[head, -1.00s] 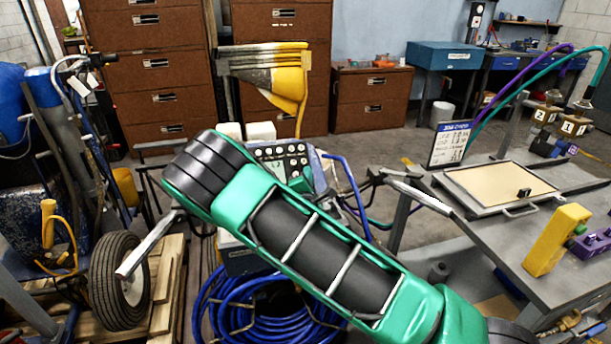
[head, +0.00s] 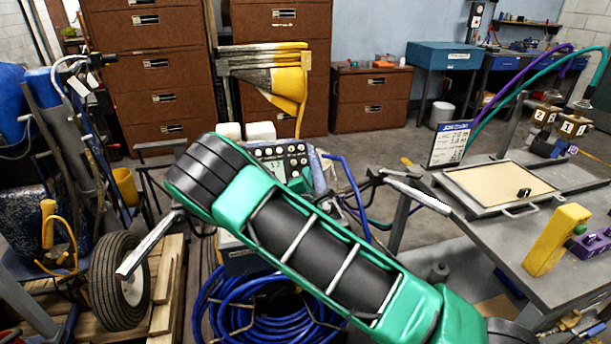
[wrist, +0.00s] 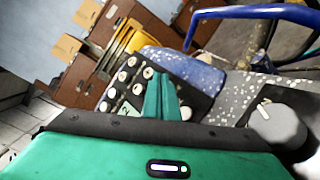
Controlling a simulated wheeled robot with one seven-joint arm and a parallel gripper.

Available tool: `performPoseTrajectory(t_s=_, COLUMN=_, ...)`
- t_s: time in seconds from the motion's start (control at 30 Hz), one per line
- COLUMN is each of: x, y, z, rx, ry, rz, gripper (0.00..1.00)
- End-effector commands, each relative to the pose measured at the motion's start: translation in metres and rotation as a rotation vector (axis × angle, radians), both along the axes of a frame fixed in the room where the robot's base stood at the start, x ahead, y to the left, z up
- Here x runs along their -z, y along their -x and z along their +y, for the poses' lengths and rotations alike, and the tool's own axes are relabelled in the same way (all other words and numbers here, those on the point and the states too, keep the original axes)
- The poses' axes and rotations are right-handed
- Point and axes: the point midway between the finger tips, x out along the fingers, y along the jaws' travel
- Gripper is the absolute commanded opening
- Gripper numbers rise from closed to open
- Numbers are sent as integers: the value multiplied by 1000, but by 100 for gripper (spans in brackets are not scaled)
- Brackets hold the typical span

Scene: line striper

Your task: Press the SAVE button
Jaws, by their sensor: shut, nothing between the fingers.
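The control panel (head: 280,160) of the line striper is a dark face with several round pale buttons and a small display (head: 277,165). In the head view my green arm covers its lower left part. In the wrist view the panel (wrist: 133,90) fills the middle, with my gripper (wrist: 162,88) in front of it. The green fingers are together and empty, and they hide some of the buttons. I cannot read any button label, so I cannot tell which is SAVE. I cannot tell whether the fingertips touch the panel.
Blue hose (head: 250,315) lies coiled below the panel. A wheel (head: 120,280) stands at the left by a wooden pallet. A grey workbench (head: 530,240) with a yellow block (head: 557,240) is at the right. Brown drawer cabinets (head: 150,65) stand behind.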

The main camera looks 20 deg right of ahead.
Motion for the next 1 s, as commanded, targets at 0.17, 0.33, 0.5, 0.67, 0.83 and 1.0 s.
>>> performPoseTrajectory(t_s=0.17, x=1, y=0, z=0, rx=-1, ry=-1, rz=3, gripper=0)
performPoseTrajectory(t_s=0.33, x=-2, y=4, z=0, rx=0, ry=-1, rz=2, gripper=0)
performPoseTrajectory(t_s=0.5, x=-8, y=10, z=1, rx=0, ry=-1, rz=1, gripper=0)
performPoseTrajectory(t_s=0.67, x=-11, y=13, z=1, rx=0, ry=0, rz=1, gripper=0)
performPoseTrajectory(t_s=0.83, x=-11, y=13, z=1, rx=0, ry=0, rz=1, gripper=0)
performPoseTrajectory(t_s=1.0, x=-14, y=16, z=1, rx=0, ry=-1, rz=1, gripper=0)
